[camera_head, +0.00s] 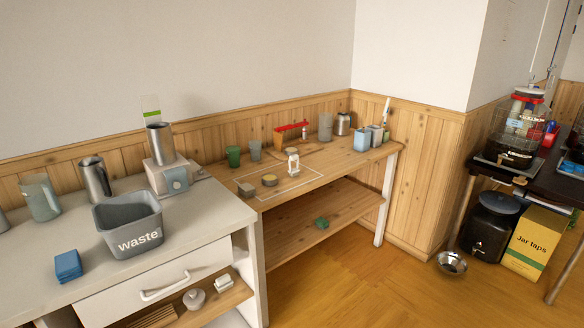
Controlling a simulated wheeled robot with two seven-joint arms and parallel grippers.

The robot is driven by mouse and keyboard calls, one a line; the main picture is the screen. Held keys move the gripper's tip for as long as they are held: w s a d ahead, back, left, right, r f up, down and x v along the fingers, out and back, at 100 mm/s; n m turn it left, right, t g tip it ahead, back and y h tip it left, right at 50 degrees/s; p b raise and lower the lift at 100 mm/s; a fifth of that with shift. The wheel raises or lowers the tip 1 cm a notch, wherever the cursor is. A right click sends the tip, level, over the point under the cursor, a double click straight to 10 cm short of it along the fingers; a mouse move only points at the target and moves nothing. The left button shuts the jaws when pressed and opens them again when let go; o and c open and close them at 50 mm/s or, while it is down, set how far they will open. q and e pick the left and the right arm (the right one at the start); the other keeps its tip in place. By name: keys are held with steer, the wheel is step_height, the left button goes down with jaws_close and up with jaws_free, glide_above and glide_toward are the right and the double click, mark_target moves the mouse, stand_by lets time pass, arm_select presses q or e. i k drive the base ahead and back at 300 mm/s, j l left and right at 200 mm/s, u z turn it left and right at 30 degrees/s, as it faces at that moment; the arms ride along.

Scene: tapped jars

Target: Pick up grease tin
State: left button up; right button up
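Neither of my grippers is in view, and nothing is seen touching the tin.
A white counter (195,232) with a grey waste bin (128,224) stands at left. A metal bowl (452,263) and a yellow box (535,243) are on the floor at right.

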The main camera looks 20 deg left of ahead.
mark_target(269, 180)
steer(key=i+l+u, duration=0.1)
steer(key=i+u, duration=0.3)
steer(key=i+l+u, duration=0.15)
steer(key=i+u, duration=0.15)
steer(key=u, duration=0.15)
steer(key=i+l+u, duration=0.55)
steer(key=l+u, duration=0.15)
steer(key=u, duration=0.15)
